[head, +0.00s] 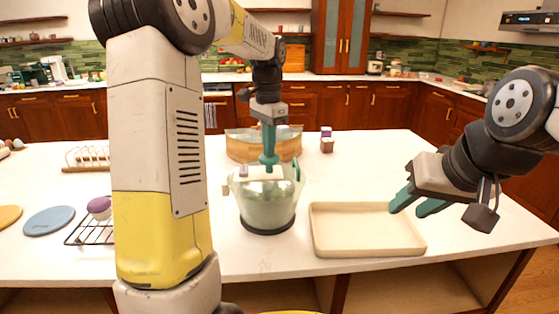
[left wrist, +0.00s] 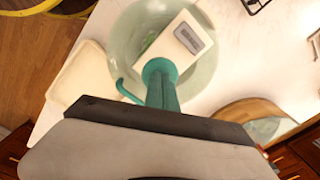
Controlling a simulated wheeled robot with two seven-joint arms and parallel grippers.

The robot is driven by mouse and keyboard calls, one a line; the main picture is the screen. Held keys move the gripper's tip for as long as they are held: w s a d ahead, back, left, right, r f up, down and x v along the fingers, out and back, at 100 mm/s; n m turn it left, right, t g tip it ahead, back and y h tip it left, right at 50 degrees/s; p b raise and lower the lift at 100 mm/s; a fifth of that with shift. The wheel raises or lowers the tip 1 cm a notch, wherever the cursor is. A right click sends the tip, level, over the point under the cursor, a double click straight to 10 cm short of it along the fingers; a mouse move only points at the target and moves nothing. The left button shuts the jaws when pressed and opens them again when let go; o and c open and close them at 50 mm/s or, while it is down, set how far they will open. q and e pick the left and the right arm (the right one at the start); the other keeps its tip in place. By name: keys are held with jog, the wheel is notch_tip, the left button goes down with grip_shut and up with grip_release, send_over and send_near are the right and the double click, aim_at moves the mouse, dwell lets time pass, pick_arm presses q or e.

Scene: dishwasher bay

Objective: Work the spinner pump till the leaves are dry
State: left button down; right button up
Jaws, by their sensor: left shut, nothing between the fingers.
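The salad spinner (head: 266,208) is a clear bowl on a dark base, standing upright on the white counter. Its round teal pump knob (head: 269,160) is on top; it also shows in the left wrist view (left wrist: 159,68). My left gripper (head: 269,148) is shut with nothing held, its teal fingers pointing down onto the knob, seemingly touching it. A little green, likely leaves (left wrist: 150,41), shows through the bowl in the left wrist view; most contents are hidden or blurred. My right gripper (head: 416,207) is open and empty, over the right end of a beige tray (head: 322,238).
A wooden-sided bowl (head: 240,148) stands behind the spinner, with a small purple-topped jar (head: 326,145) to its right. A wire rack (head: 90,235) and a blue disc (head: 49,221) lie at left. Counter right of the jar is clear.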

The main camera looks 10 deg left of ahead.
pick_arm(q)
jog(key=shift+f, duration=1.2)
jog(key=shift+r, duration=2.4)
jog(key=shift+f, duration=0.1)
jog(key=shift+f, duration=2.3)
jog(key=shift+r, duration=2.4)
